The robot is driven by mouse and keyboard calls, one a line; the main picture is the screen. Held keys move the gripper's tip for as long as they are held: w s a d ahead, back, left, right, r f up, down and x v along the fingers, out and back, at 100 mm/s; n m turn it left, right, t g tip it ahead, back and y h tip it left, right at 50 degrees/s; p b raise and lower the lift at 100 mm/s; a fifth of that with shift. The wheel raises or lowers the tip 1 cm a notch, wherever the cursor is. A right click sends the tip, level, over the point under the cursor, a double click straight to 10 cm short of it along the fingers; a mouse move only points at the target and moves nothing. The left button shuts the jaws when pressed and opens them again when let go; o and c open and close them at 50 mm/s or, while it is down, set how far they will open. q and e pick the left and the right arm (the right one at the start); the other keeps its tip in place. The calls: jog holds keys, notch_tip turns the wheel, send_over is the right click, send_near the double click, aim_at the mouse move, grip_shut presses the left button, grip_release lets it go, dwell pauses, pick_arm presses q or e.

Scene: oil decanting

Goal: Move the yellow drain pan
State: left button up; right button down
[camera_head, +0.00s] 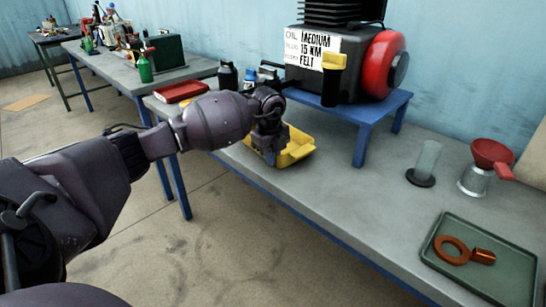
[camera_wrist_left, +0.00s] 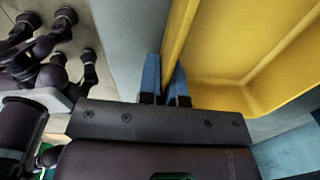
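The yellow drain pan (camera_head: 298,150) sits on the grey workbench near its front edge, in front of the engine's blue stand. My left arm reaches across to it and hides its left part. My left gripper (camera_head: 270,157) is at the pan's near left side, pointing down. In the left wrist view the yellow pan (camera_wrist_left: 250,85) fills the upper right. Its thin wall runs between the two blue fingertips of my left gripper (camera_wrist_left: 164,82), which are close together on it. My right gripper is not in view.
The engine (camera_head: 340,65) with a red drum stands on a blue stand (camera_head: 362,140) behind the pan. Bottles (camera_head: 228,76) and a red tray (camera_head: 181,92) are beyond the arm. A glass cylinder (camera_head: 425,160), red funnel (camera_head: 492,155) and green tray (camera_head: 500,277) are at right. The bench between is clear.

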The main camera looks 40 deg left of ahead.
pick_arm(q)
jog(key=o, duration=0.5)
jog(key=shift+r, duration=0.6)
jog(key=shift+s+r+p, duration=0.2)
jog(key=shift+r+p, duration=0.4)
jog(key=shift+r, duration=1.85)
jog(key=shift+s+r+p, duration=0.2)
jog(key=shift+r+p, duration=0.4)
jog(key=shift+r, duration=1.8)
jog(key=shift+f, duration=0.1)
